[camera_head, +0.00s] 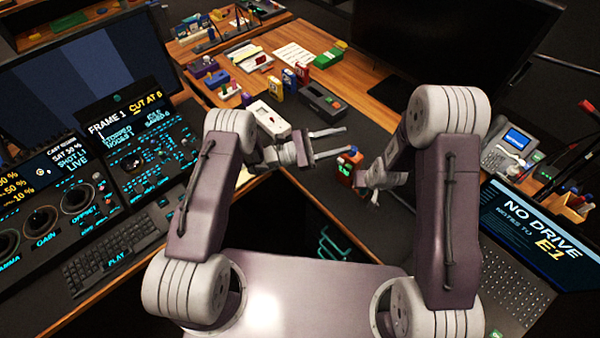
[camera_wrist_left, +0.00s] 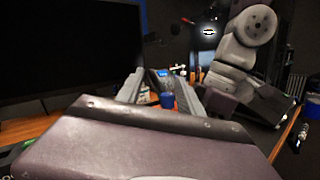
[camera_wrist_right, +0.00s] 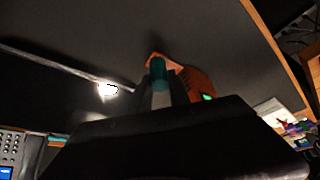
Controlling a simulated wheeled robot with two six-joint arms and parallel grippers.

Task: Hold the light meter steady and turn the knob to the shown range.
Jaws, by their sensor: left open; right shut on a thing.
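The light meter (camera_head: 347,172) is a small orange-red body with a dark top and a green spot, held above the desk near the middle of the head view. My right gripper (camera_head: 362,178) is shut on it. In the right wrist view the orange meter (camera_wrist_right: 198,82) shows behind a teal part at the fingertips. My left gripper (camera_head: 346,140) is open and empty, its fingers pointing right, just above and left of the meter. In the left wrist view a blue round part lies between the open fingers, with some red beside it. I cannot read the knob's setting.
A screen (camera_head: 545,225) at right reads "NO DRIVE" and "E1". A desk phone (camera_head: 510,145) stands behind it. A white device (camera_head: 268,118) and a dark box (camera_head: 322,102) lie behind the left gripper. Control panels and a keyboard (camera_head: 115,250) fill the left.

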